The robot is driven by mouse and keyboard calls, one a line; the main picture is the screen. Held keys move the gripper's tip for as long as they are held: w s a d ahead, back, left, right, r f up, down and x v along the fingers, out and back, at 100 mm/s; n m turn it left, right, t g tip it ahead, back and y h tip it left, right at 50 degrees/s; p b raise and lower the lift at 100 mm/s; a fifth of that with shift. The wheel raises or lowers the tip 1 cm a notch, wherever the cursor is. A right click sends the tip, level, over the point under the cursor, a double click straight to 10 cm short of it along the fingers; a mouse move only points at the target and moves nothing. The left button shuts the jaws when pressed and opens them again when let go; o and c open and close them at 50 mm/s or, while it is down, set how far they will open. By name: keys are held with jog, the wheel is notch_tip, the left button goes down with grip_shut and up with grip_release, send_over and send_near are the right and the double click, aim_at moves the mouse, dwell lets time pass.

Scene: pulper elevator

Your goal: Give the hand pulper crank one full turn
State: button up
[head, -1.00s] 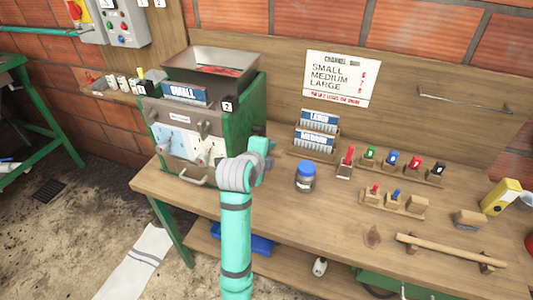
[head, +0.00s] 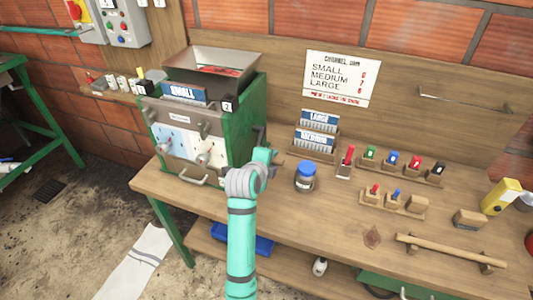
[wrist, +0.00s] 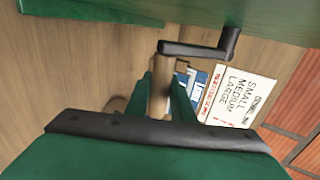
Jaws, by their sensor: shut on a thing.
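The hand pulper (head: 240,115) is a green machine with a grey metal hopper at the left end of the bench. Its crank is on its right side; in the wrist view the dark crank arm (wrist: 200,49) bends toward a pale wooden handle (wrist: 160,88). My gripper (head: 264,155) is beside the pulper's right side. In the wrist view my gripper (wrist: 163,100) is shut on the crank handle, with a green finger on each side. In the head view the handle is mostly hidden by my gripper.
A blue-lidded jar (head: 305,176) stands on the bench (head: 330,215) close to the right of my gripper. Behind it is a rack of blue cards (head: 315,140). Several small coloured tags on wooden stands fill the right. A sign (head: 342,78) hangs on the back board.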

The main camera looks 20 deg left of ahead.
jog(key=shift+w+f, duration=0.2)
jog(key=shift+f, duration=0.05)
jog(key=x, duration=0.3)
jog(key=shift+w+f, duration=0.15)
jog(key=shift+w, duration=0.2)
jog(key=shift+a, duration=0.15)
